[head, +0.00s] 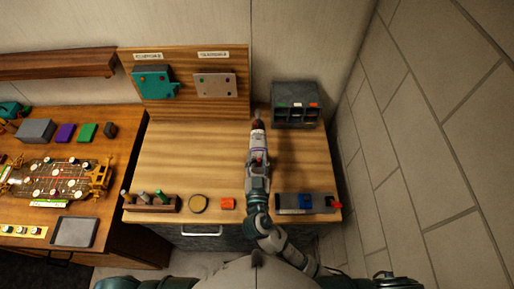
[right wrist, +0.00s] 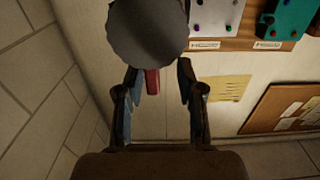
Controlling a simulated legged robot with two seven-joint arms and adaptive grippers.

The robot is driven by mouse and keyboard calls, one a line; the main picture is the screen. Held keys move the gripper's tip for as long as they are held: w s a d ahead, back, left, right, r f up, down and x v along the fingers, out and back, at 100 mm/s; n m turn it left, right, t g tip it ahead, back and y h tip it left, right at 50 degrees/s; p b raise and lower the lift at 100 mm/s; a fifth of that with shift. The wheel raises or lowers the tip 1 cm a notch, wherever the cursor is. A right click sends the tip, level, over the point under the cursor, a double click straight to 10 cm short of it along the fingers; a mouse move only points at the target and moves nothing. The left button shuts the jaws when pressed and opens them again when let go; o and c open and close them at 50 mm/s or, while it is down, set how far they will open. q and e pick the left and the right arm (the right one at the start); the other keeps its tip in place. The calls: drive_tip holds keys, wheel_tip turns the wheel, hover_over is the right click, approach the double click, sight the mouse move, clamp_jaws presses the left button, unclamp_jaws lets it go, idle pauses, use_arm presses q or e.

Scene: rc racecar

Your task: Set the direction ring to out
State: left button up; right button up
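My right gripper (head: 258,128) is above the back part of the wooden bench top, fingers pointing to the back wall. In the right wrist view its two fingers (right wrist: 159,78) stand either side of a tool with a dark grey round end (right wrist: 148,32). The grip seems closed on this tool, but the round end hides the fingertips. A small red part (right wrist: 152,82) shows below the round end, between the fingers. I cannot make out a direction ring or its setting. My left gripper is not in view.
A grey bin unit (head: 296,92) stands back right. The car chassis (head: 55,180) is left. The bench middle is clear.

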drive_tip(key=shift+d, duration=0.25)
drive_tip(key=shift+s+d+r, duration=0.1)
drive_tip(key=shift+s+d, duration=0.15)
drive_tip(key=shift+d, duration=0.2)
drive_tip(key=shift+c, duration=1.2)
drive_tip(key=c, duration=0.4)
drive_tip(key=shift+a, duration=0.3)
clamp_jaws()
drive_tip(key=shift+a, duration=0.45)
drive_tip(key=shift+n, duration=0.6)
drive_tip(key=shift+a+n, duration=0.1)
drive_tip(key=shift+n, duration=0.5)
drive_tip(key=shift+a+n, duration=0.35)
drive_tip(key=shift+n, duration=0.25)
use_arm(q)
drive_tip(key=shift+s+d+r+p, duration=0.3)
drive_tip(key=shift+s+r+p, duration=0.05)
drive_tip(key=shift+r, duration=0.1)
use_arm(e)
drive_tip(key=shift+a+f+n, duration=0.35)
drive_tip(key=shift+a+n, duration=0.2)
drive_tip(key=shift+n, duration=0.55)
